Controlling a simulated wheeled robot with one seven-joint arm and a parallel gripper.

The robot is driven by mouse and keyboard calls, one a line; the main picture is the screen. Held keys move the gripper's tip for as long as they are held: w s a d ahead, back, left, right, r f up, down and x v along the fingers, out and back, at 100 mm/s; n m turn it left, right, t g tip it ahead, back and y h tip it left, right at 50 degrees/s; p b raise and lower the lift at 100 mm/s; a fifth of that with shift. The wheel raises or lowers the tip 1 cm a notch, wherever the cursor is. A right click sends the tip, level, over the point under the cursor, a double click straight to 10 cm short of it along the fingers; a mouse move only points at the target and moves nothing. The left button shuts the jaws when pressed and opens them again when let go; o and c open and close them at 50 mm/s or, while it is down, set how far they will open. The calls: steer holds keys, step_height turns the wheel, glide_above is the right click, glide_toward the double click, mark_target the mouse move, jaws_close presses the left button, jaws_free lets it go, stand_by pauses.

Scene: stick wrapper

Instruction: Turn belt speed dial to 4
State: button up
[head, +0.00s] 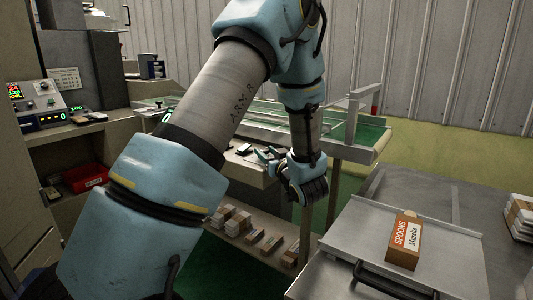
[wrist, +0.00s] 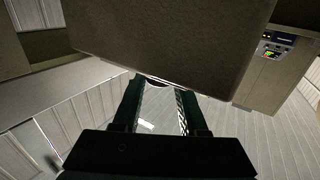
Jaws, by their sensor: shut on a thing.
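My gripper (head: 267,154) is at the front of the beige wrapper machine (head: 238,168), its teal fingers pointing left toward the machine's edge. In the wrist view my gripper (wrist: 157,86) has its two fingers at a large brown machine face (wrist: 175,35). A small dark rounded piece, which looks like the belt speed dial (wrist: 156,81), shows between the fingertips, and they are shut on it. Most of the dial is hidden by the fingers and the panel edge. Its scale and setting cannot be read in either view.
A box of spoons (head: 404,240) stands on a grey metal surface at the right. Small cartons (head: 240,222) sit on a shelf below the machine. A red bin (head: 85,178) and a control box with lit digits (head: 45,120) are at the left. The green belt (head: 370,135) lies behind.

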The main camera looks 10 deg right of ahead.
jaws_close()
steer(key=shift+a+m+h+b, duration=0.1)
steer(key=shift+m+h+b, duration=0.2)
steer(key=shift+h+b, duration=0.1)
steer(key=m+h+b, duration=0.1)
steer(key=h, duration=0.1)
steer(key=m+h+b, duration=0.2)
steer(key=a+m+h+b, duration=0.1)
steer(key=h, duration=0.2)
steer(key=shift+f+b, duration=0.25)
steer(key=shift+b, duration=0.1)
steer(key=m+g+h+b, duration=0.1)
steer(key=m+h+b, duration=0.1)
steer(key=h, duration=0.1)
steer(key=m+g+h+b, duration=0.1)
steer(key=m+h, duration=0.1)
steer(key=h, duration=0.1)
steer(key=shift+w+a+r+m+g+b, duration=0.1)
steer(key=shift+w+a+m+g+b, duration=0.1)
steer(key=shift+m+g+b, duration=0.15)
steer(key=shift+r+m+g+h+b, duration=0.15)
steer(key=shift+m+g+h+b, duration=0.4)
steer(key=shift+m+g+h, duration=0.75)
steer(key=shift+h, duration=0.4)
steer(key=o, duration=0.7)
jaws_free()
